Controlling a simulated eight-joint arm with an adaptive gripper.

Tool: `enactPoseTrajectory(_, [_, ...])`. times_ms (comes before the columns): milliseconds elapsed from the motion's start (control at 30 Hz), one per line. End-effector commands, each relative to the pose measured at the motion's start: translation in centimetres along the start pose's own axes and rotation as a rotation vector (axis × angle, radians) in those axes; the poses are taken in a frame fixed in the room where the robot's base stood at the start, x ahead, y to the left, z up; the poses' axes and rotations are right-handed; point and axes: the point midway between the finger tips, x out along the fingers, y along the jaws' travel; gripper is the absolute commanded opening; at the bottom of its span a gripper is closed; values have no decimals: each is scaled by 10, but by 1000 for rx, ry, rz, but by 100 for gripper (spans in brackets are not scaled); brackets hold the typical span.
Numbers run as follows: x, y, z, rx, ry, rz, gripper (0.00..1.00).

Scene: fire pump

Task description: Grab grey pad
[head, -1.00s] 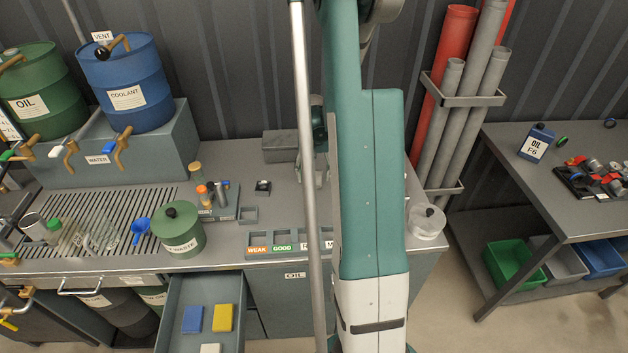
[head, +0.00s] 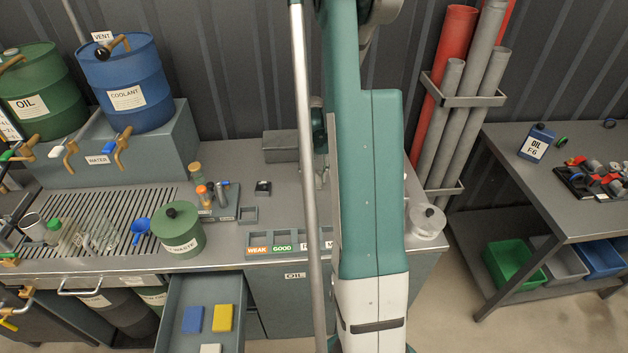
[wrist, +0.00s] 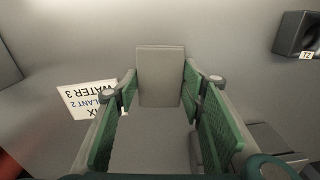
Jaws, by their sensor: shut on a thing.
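In the wrist view my gripper (wrist: 160,108) has its two green-lined fingers closed in on a grey pad (wrist: 160,68). The pad is a plain rectangular piece between the fingers, with its far end showing past the fingertips. Its near part runs down between the fingers. In the head view my own arm hides most of the gripper and the pad.
A printed paper (wrist: 85,98) lies on the grey bench near the left finger. A dark box marked T2 (wrist: 298,35) stands at the right. The open drawer (head: 172,315) holds blue (head: 193,319), yellow (head: 223,318) and pale (head: 210,348) pads.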

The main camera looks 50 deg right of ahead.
Motion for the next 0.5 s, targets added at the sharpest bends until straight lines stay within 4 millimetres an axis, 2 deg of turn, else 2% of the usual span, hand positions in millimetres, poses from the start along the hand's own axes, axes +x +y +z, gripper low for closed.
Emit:
enactPoseTrajectory(267, [-1,0,0,0,0,0,31])
enactPoseTrajectory(500, [-12,0,0,0,0,0,31])
